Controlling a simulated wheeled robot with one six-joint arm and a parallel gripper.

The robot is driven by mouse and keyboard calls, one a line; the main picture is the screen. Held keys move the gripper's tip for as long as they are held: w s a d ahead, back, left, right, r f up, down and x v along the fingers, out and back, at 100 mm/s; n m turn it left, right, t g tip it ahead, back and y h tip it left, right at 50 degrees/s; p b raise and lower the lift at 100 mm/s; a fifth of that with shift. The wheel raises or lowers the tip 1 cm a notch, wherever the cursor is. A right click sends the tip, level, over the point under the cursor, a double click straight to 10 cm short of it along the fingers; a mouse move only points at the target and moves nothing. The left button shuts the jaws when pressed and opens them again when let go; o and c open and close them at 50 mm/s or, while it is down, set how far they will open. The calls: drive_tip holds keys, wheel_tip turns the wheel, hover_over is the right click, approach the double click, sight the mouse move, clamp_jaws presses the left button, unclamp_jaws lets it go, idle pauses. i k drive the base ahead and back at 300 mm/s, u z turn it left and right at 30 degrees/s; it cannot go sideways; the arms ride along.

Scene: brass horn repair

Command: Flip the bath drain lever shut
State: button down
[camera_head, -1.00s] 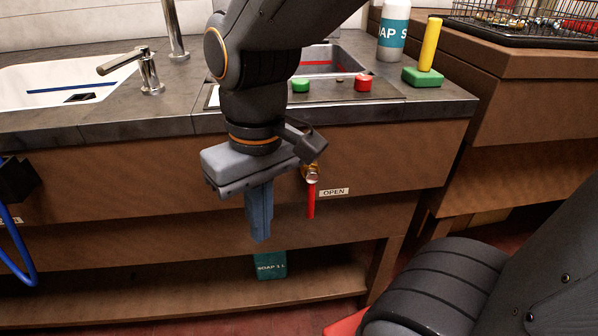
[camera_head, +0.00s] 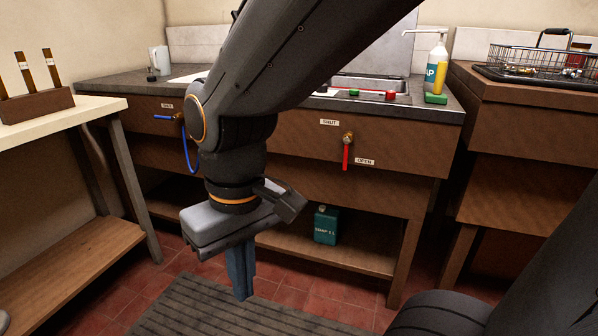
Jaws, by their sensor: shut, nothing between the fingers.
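The drain lever is a red handle (camera_head: 346,157) on a brass valve (camera_head: 348,138) on the wooden front of the sink counter. The handle hangs straight down. An "OPEN" label (camera_head: 365,161) is beside its lower end on the right, and a "SHUT" label (camera_head: 330,122) is up to the left of the valve. My gripper (camera_head: 242,294) points down with its blue fingers together and empty. In the picture it is left of and below the lever, apart from it, over the floor mat.
A blue lever (camera_head: 163,117) with a blue hose (camera_head: 187,150) is on the counter front at left. A teal soap can (camera_head: 325,226) stands on the lower shelf. A bench (camera_head: 110,103) is at left, a wooden cabinet (camera_head: 510,130) at right. A ribbed mat (camera_head: 195,310) covers the near floor.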

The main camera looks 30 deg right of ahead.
sight(346, 140)
drive_tip(key=z, duration=0.65)
drive_tip(key=i, duration=0.65)
drive_tip(key=z, duration=0.3)
